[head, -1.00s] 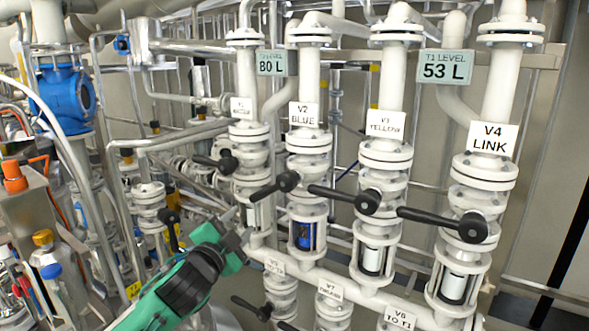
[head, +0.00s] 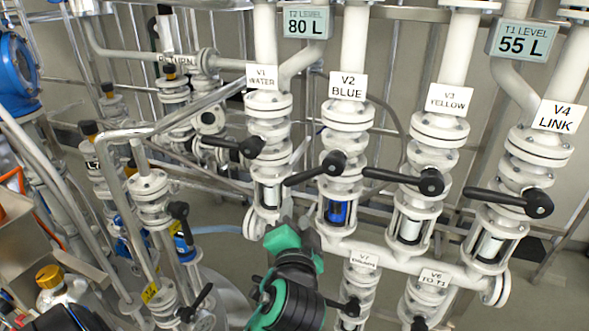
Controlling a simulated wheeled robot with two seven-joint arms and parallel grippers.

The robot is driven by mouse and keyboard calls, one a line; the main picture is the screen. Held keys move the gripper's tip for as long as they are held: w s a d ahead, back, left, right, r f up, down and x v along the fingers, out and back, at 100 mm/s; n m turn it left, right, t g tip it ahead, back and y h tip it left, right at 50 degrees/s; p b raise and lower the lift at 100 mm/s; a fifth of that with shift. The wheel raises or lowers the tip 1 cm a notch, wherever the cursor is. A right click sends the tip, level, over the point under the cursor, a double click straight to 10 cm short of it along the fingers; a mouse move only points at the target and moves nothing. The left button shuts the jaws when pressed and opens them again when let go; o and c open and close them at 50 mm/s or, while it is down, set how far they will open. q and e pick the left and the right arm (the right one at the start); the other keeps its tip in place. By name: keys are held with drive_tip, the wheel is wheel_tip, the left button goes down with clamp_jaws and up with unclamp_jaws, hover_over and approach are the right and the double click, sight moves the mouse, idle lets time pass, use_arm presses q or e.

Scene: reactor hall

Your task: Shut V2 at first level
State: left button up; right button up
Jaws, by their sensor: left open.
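Valve V2 (head: 340,140) is a white flanged valve on a vertical pipe, under a label reading "V2 BLUE". Its black lever (head: 308,176) reaches left and slightly down from the hub, across the pipe. The sight glass (head: 337,212) below it shows blue. The T1 level display (head: 522,42) reads 55 L and the T2 level display (head: 306,21) reads 80 L. My left gripper (head: 300,232), green and dark, is open, below and left of V2's lever and apart from it in the picture. Its fingertips are hard to make out. My right gripper is not in view.
V1 (head: 265,112) stands left of V2, V3 (head: 436,135) and V4 (head: 536,150) right, each with a black lever reaching left. V7 (head: 362,280) and V6 (head: 428,295) hang below the white manifold. Pipes crowd the left side.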

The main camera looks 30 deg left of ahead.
sight(299, 180)
use_arm(q)
drive_tip(key=p+x, duration=0.1)
drive_tip(key=x, duration=1.1)
drive_tip(key=shift+w+d+r+p, duration=0.15)
drive_tip(key=shift+w+p, duration=0.15)
drive_tip(key=shift+p, duration=0.05)
drive_tip(key=shift+w+a, duration=0.4)
drive_tip(key=shift+w, duration=0.1)
drive_tip(key=shift+c, duration=0.6)
clamp_jaws()
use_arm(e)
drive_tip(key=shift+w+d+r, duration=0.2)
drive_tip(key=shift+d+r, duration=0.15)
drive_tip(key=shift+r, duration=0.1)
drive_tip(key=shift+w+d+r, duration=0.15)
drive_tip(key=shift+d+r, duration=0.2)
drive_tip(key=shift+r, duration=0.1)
